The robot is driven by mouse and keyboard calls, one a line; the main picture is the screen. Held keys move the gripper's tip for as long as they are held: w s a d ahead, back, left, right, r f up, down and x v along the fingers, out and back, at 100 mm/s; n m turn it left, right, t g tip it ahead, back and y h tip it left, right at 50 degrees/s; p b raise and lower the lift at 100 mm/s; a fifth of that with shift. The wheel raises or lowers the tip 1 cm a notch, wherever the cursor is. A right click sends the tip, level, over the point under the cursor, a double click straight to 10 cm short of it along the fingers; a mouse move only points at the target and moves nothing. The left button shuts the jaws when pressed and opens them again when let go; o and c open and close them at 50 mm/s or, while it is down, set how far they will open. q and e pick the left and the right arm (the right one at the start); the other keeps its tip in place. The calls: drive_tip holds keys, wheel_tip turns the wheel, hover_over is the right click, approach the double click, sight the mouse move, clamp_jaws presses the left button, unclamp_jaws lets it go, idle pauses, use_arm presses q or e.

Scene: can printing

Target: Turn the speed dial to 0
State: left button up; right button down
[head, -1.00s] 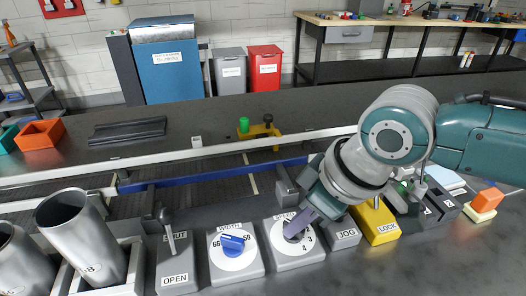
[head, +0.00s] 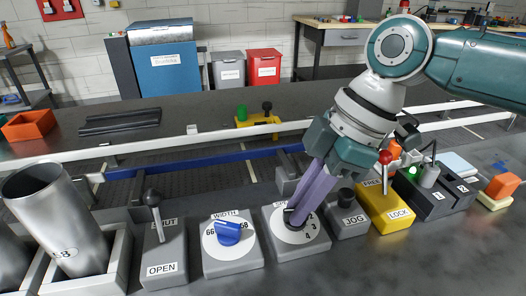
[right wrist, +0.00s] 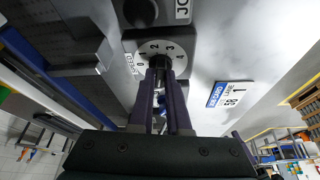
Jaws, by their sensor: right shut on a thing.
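The speed dial (head: 286,242) is a white numbered disc on a grey box in the head view. Its small dark knob sits between the purple fingers of my right gripper (head: 295,214). The fingers come down from the upper right and are shut on the knob. In the right wrist view the dial's numbered face (right wrist: 179,52) shows beyond the fingertips (right wrist: 160,66), beside the SPEED label. The fingers cover most of the knob, so I cannot tell which number it points to. My left gripper is not in view.
The width dial (head: 226,234) with a blue knob stands just left, then the open/shut lever box (head: 164,250). The JOG button box (head: 349,218) and yellow lock box (head: 388,213) stand close on the right. A metal can (head: 62,215) is at far left.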

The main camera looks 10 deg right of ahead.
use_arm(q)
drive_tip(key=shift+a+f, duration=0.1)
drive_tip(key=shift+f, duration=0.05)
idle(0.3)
use_arm(e)
drive_tip(key=c, duration=0.9)
unclamp_jaws()
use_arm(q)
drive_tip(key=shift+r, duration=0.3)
use_arm(e)
drive_tip(key=v, duration=1)
drive_tip(key=shift+w, duration=0.1)
drive_tip(key=shift+a, duration=0.1)
